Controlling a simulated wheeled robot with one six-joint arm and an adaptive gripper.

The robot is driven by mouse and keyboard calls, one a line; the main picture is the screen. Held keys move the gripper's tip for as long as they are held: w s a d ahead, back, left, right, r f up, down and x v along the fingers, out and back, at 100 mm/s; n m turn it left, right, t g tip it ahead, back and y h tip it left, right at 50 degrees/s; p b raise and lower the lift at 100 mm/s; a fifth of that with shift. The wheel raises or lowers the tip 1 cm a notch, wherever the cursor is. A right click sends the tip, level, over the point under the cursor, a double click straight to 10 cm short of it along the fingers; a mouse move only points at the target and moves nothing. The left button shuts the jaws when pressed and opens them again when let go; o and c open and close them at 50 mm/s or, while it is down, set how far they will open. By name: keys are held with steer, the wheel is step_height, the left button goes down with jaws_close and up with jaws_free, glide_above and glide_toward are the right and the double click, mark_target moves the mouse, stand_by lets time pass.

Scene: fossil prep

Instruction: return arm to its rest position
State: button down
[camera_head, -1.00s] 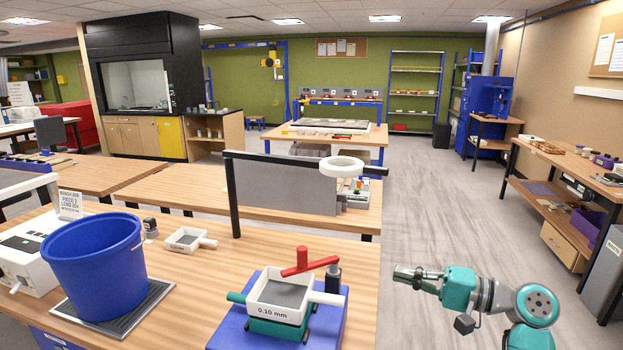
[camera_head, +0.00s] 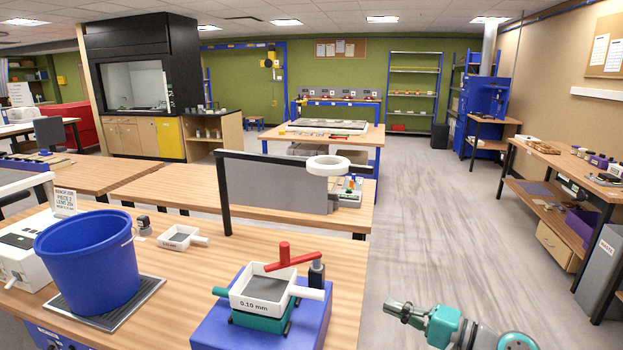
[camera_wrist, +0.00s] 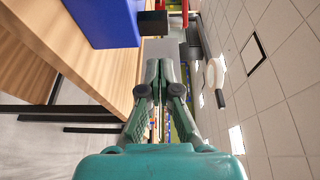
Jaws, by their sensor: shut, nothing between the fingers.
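My gripper (camera_head: 396,309) is in the lower right of the head view, pointing left, over the floor to the right of the front bench. In the wrist view, my gripper (camera_wrist: 160,65) has its fingertips together with nothing between them. It touches nothing that I can see. My teal and grey arm runs from it to the bottom right of the head view, where its lower part is cut off.
The front bench (camera_head: 180,270) holds a blue bucket (camera_head: 88,262), a small white sieve tray (camera_head: 182,238) and a white 0.10 mm sieve (camera_head: 262,300) with a red handle (camera_head: 290,260) on a blue base. A side bench (camera_head: 560,205) stands at right. The grey floor (camera_head: 430,230) between is clear.

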steer(key=s+a+f+m+t+h, duration=0.1)
steer(key=s+f+m+h, duration=0.2)
steer(key=f, duration=0.6)
steer(key=s+a+f+t+h, duration=0.1)
steer(key=s+f+t+h, duration=0.1)
steer(key=s+f, duration=0.45)
steer(key=s+d+f+h, duration=0.1)
steer(key=s+f+h, duration=0.5)
steer(key=s+f, duration=0.6)
steer(key=s+d+r+n+h, duration=0.2)
steer(key=s+n+h, duration=0.15)
steer(key=s, duration=1.45)
steer(key=s+r+n+t, duration=0.1)
steer(key=s+r+n, duration=0.5)
steer(key=s+r, duration=0.4)
steer(key=shift+s+n, duration=0.35)
steer(key=shift+s, duration=0.2)
